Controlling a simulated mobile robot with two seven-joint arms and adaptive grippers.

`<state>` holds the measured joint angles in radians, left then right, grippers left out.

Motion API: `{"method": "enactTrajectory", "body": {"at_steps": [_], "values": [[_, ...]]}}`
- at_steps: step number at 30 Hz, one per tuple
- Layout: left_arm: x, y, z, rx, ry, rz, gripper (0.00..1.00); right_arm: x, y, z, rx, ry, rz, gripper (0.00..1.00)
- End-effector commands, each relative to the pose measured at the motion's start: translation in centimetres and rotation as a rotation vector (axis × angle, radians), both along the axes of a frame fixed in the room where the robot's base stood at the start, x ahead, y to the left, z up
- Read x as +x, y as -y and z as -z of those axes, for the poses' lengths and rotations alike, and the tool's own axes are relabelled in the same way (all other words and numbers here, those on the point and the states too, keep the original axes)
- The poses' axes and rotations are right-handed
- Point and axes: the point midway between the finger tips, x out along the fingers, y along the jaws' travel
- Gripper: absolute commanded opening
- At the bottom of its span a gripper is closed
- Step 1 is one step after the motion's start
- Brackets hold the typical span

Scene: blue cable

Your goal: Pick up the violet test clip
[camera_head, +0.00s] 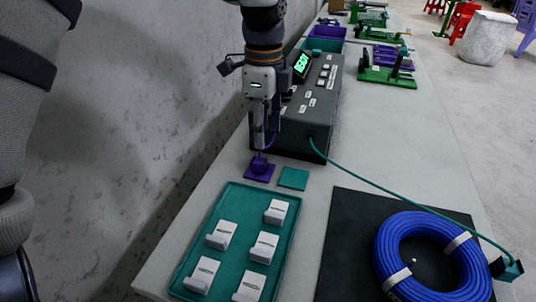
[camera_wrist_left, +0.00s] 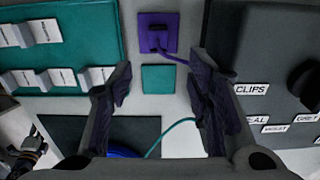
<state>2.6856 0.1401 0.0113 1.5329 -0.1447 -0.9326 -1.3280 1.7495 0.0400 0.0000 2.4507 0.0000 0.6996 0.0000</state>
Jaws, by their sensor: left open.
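The violet test clip (camera_head: 260,164) stands on a violet square pad (camera_head: 261,178) beyond the far end of the teal tray, with a violet lead running from it. In the left wrist view the clip (camera_wrist_left: 157,40) is near the top, on its pad (camera_wrist_left: 172,20). My left gripper (camera_head: 266,142) points down just above the clip in the head view. In the left wrist view its fingers (camera_wrist_left: 161,80) are open, with bare table and a teal pad between them; the clip lies beyond them, untouched.
The dark tester box (camera_head: 315,110) stands close beside my left gripper. A teal pad (camera_head: 293,178) is next to the violet one. The teal tray (camera_head: 235,232) holds several white blocks. A blue cable coil (camera_head: 438,272) lies on a black mat (camera_head: 345,235); a teal lead crosses it.

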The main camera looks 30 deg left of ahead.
Motion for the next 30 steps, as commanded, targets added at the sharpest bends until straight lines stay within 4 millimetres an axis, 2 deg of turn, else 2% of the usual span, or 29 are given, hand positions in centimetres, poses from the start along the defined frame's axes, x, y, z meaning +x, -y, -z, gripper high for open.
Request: {"method": "enactTrajectory", "body": {"at_steps": [1, 3, 8, 13, 16, 22, 23, 27, 30], "values": [[-0.1, 0.0, 1.4, 0.0, -0.007, 0.0, 0.46, -0.2, 0.0, 0.2, 0.0, -0.006, 0.0, 0.52], [-0.1, 0.0, 2.6, 0.0, -0.006, -0.001, 0.46, -0.3, 0.0, 0.2, 0.0, -0.009, 0.0, 0.52], [-0.2, -0.4, 4.6, 0.0, -0.004, -0.001, 0.46, -0.2, 0.0, 0.3, 0.0, -0.008, 0.0, 0.52], [-0.5, -1.1, 7.8, 0.0, -0.004, 0.0, 0.46, -0.3, 0.0, 0.3, 0.0, -0.01, 0.0, 0.52], [-0.5, -1.1, 8.8, 0.001, -0.001, 0.0, 0.46, -0.3, 0.0, 0.4, 0.0, -0.013, 0.0, 0.52], [-0.4, -1.1, 8.8, 0.0, 0.002, -0.001, 0.46, -0.3, 0.0, 0.4, 0.0, -0.012, 0.0, 0.52], [-0.4, -1.1, 8.8, 0.0, 0.002, -0.001, 0.41, -0.3, 0.0, 0.4, 0.0, -0.012, 0.0, 0.52], [-0.4, -1.1, 8.8, 0.0, 0.002, -0.001, 0.11, -0.3, 0.0, 0.4, 0.0, -0.012, 0.0, 0.52], [-0.4, -1.1, 8.8, 0.0, 0.002, -0.001, 0.11, -0.3, 0.0, 0.4, 0.0, -0.012, 0.0, 0.52]]}}
